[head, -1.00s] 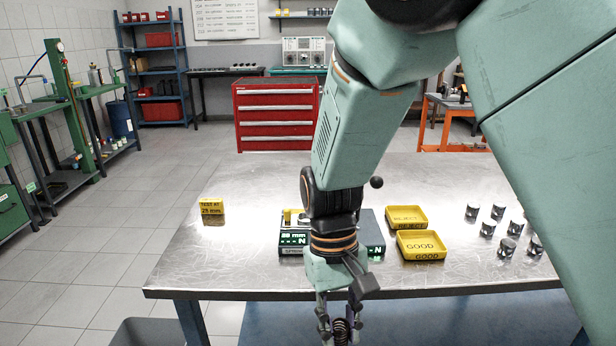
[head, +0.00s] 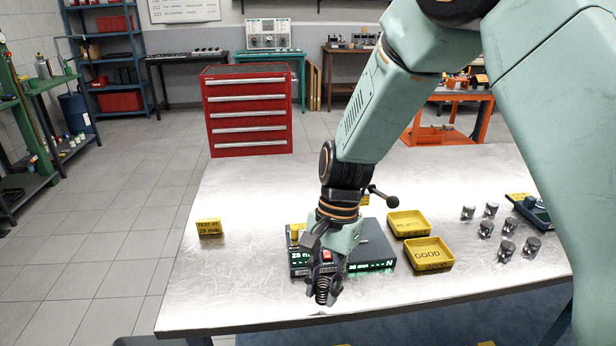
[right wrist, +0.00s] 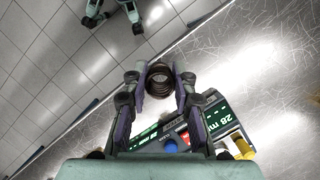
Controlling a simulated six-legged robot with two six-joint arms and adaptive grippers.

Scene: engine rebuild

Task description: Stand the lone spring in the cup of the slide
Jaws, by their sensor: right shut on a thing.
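My right gripper (head: 325,290) is shut on a dark coil spring (head: 322,291). The spring is held near the table's front edge, in front of the spring tester (head: 372,252). In the right wrist view the same spring (right wrist: 159,82) sits between the two fingers of the gripper (right wrist: 158,88), seen end-on as a dark ring. The tester, a dark box with green readouts, also shows in that view (right wrist: 217,114), below and right of the spring. My right gripper and wrist hide part of the tester in the head view. I cannot make out the slide's cup. My left gripper is not in view.
Yellow REJECT (head: 408,223) and GOOD (head: 428,255) trays stand right of the tester. Several metal pistons (head: 486,229) stand farther right. A yellow TEST AT 28 mm sign (head: 209,227) stands at the left. The table (head: 235,275) is bare between the sign and the tester.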

